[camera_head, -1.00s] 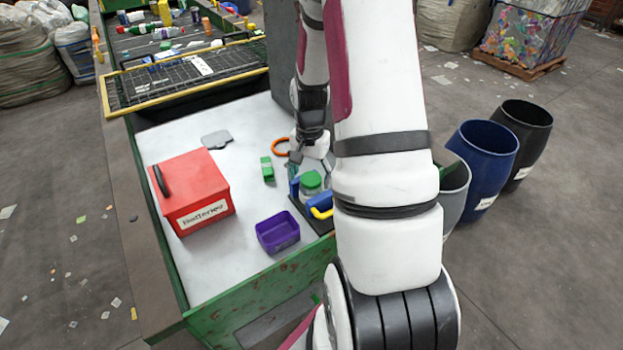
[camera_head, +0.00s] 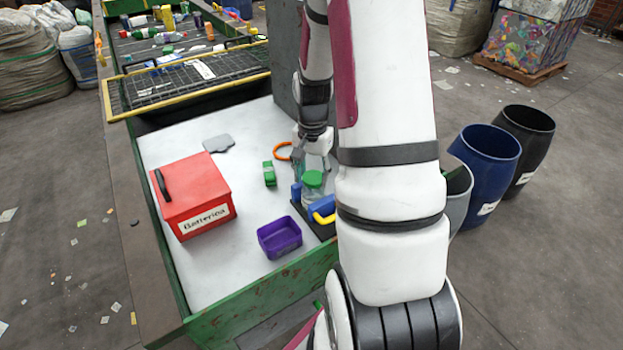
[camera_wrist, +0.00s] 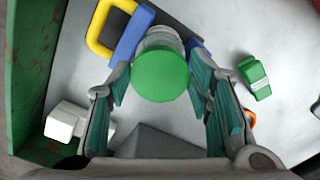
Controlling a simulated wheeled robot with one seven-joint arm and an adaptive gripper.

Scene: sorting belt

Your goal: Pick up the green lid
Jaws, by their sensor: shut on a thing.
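The green lid (camera_head: 313,179) is a round flat cap on top of a clear jar (camera_head: 312,191). The jar stands upright on a dark plate (camera_head: 328,233), by a blue block with a yellow handle. In the wrist view the lid (camera_wrist: 160,76) shows from above, between the two teal-padded fingers of my gripper (camera_wrist: 158,83). The fingers are shut on the lid from its two sides. In the head view my gripper (camera_head: 312,164) is just behind the lid and partly overlaps it. The jar is mostly hidden beneath the lid in the wrist view.
The yellow handle (camera_wrist: 97,30) and blue block (camera_wrist: 132,36) are close by the jar. A green object (camera_head: 269,173), an orange ring (camera_head: 283,145), a purple bin (camera_head: 279,238) and a red batteries box (camera_head: 191,190) stand on the white table (camera_head: 236,260). Barrels stand at right.

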